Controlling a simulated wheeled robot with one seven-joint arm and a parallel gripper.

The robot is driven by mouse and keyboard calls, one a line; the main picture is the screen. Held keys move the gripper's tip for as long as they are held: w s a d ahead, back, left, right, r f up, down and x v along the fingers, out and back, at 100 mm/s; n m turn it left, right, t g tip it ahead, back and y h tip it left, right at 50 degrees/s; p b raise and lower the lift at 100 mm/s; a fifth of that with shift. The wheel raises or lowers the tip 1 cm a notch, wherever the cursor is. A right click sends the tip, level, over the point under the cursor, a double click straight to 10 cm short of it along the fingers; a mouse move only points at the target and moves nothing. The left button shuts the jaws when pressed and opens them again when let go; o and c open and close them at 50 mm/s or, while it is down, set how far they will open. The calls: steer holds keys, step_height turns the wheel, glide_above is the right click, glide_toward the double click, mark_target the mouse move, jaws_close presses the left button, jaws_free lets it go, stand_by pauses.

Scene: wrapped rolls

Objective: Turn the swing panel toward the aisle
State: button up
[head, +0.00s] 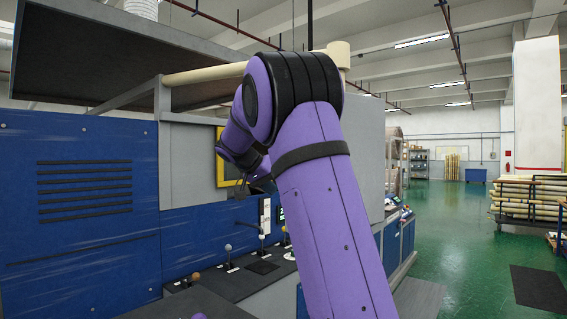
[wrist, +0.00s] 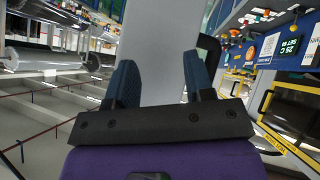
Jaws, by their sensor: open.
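A large flat grey panel (head: 365,150) stands upright behind my arm, below a beige pole (head: 210,72). It looks like the swing panel, though I cannot be certain. My arm hides its middle. In the wrist view, a light grey flat surface (wrist: 165,35), seemingly this panel, shows beyond and between the fingers. My gripper (wrist: 159,62) is open with nothing between its fingers. A dark curved part (wrist: 209,50), possibly a handle, shows just right of the right finger; I cannot tell whether they touch. In the head view my gripper is small and partly hidden.
A yellow-framed dark window (wrist: 295,115) lies at the right of the wrist view. Levers with round knobs (head: 228,248) stand on the console below. A blue cabinet (head: 80,200) fills the left. The green aisle floor (head: 450,235) is open at right, with stacked rolls (head: 528,198) beyond.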

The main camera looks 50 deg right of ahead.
steer(key=w+d+r+m+g+h, duration=0.1)
steer(key=w+r+m+g+h, duration=0.55)
steer(key=w, duration=0.45)
steer(key=s+d+m+t, duration=0.1)
steer(key=s+d, duration=0.3)
steer(key=d, duration=0.5)
steer(key=shift+s+d+r, duration=0.2)
jaws_close()
